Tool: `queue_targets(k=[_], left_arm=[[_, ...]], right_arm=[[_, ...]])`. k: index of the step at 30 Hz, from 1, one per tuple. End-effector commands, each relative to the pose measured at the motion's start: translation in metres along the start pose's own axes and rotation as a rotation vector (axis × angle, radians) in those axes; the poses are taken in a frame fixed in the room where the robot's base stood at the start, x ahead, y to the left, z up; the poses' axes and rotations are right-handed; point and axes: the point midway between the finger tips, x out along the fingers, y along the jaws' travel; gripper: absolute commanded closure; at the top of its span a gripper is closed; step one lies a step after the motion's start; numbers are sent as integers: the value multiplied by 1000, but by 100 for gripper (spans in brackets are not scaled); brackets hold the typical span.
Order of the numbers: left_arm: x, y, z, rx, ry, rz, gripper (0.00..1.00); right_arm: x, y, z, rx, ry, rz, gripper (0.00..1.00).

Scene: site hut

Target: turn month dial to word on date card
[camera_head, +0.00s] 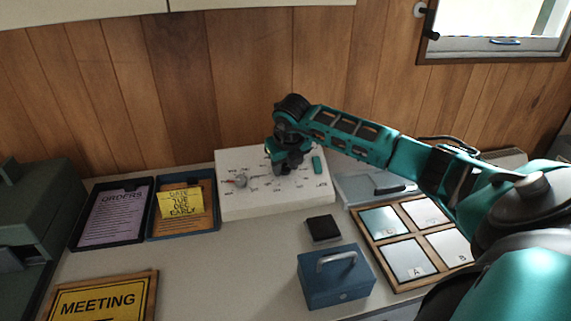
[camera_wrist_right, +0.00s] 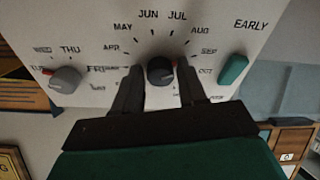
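The white panel (camera_head: 277,202) stands against the wood wall. Its month dial (camera_wrist_right: 160,71) is a black knob ringed by month words; a small red mark shows at its right edge, roughly on the SEP–OCT side. My right gripper (camera_wrist_right: 161,72) has one finger on each side of this knob, with thin gaps showing. In the head view the right gripper (camera_head: 287,168) hides the knob. The yellow date card (camera_head: 182,204) seems to read DATE, TUE, DEC, EARLY. My left gripper is not in view.
A grey day dial (camera_wrist_right: 65,80) has its red mark toward TUE. A green slider (camera_wrist_right: 233,70) sits below EARLY. A black block (camera_head: 323,229) and a blue box (camera_head: 336,276) stand in front of the panel. A framed tile board (camera_head: 384,268) lies right.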

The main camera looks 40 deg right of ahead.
Motion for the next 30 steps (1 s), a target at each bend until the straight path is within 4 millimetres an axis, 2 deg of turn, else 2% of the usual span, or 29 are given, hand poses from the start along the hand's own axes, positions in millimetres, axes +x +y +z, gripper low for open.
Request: queue_targets(k=[2,12,22,30], left_arm=[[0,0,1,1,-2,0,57],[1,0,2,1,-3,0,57],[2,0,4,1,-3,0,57],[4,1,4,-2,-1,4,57]], right_arm=[[0,0,0,0,0,0,67],[0,0,0,0,0,0,99],[0,0,0,50,-1,5,99],[1,-1,0,225,-1,22,99]])
